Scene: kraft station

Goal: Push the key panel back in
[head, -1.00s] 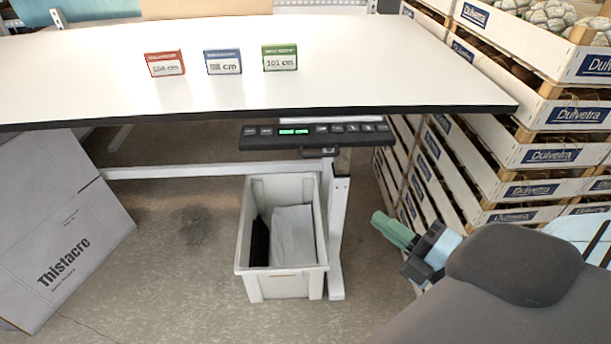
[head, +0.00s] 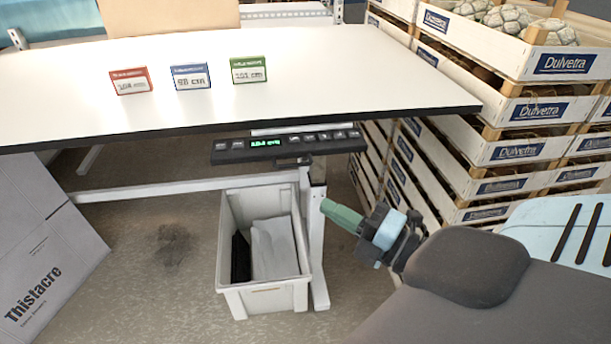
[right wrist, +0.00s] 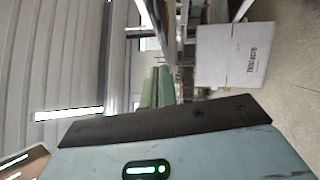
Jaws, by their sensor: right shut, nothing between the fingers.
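The key panel (head: 288,145) is a black strip with several buttons and a green lit display. It sits under the front edge of the white table (head: 240,72) and sticks out in front of it. My right gripper (head: 328,207) has green fingers, shut and empty. In the head view it is below and to the right of the panel, beside the table's leg, apart from the panel. The fingers also show in the right wrist view (right wrist: 158,87); the panel cannot be made out there. My left gripper is not in view.
A white bin (head: 265,290) with dark and grey contents stands on the floor under the table. Stacked crates (head: 520,152) rise at the right. Red, blue and green cards (head: 249,70) stand on the tabletop.

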